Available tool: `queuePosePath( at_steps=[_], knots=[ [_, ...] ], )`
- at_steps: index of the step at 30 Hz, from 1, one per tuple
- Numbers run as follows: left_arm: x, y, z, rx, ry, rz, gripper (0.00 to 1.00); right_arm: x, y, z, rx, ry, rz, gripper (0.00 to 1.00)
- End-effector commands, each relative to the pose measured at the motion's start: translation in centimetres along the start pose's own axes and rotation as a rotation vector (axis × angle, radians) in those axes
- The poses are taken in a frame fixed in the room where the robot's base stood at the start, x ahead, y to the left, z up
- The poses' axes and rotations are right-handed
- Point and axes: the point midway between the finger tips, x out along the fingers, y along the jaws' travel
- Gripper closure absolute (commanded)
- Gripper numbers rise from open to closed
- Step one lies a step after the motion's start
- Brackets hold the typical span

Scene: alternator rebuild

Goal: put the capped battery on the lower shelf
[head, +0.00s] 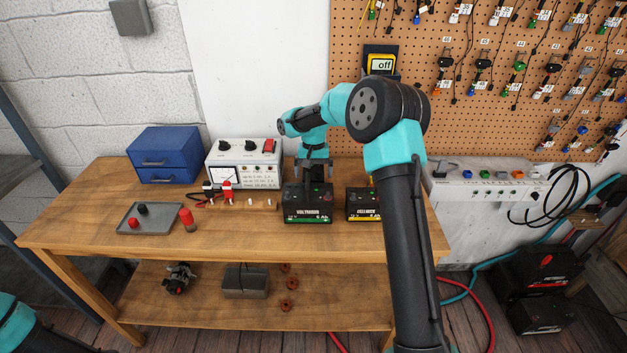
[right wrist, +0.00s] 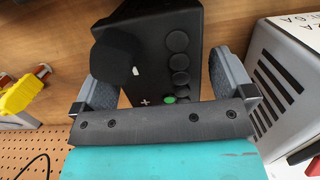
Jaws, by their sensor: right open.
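A black battery with a green band (head: 308,212) stands upright on the bench top. In the right wrist view this battery (right wrist: 165,40) has a large black round cap over one corner, a plus mark and a green dot. My right gripper (head: 314,176) is over it from above. In the right wrist view the gripper's grey fingers stand open on either side of the battery, with a gap visible at least on the left. The lower shelf (head: 340,290) is under the bench top. My left gripper is out of view; only part of its arm shows at bottom left.
A second battery with a yellow band (head: 362,206) stands just right. A tester box (head: 243,170) and blue drawers (head: 163,155) stand behind left. A grey tray (head: 160,226) lies at left. The shelf bears an alternator (head: 178,278), a grey block (head: 245,283) and rust-red rings (head: 286,282); its right part looks clear.

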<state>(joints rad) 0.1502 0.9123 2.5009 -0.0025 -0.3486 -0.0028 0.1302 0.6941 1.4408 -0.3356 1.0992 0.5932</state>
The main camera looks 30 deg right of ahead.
Motion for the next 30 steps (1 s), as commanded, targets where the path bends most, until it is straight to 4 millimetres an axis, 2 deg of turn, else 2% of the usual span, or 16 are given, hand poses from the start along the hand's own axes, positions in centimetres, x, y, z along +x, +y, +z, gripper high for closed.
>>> queuePosePath(
  at_steps=[11, 30],
  knots=[
    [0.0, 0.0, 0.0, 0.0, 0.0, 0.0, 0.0, -0.06, -0.01, 0.0, 0.0, 0.0, 0.0, 0.0],
    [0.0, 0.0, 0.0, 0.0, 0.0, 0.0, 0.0, -0.07, -0.01, 0.0, 0.0, 0.0, 0.0, 0.61]
  ],
)
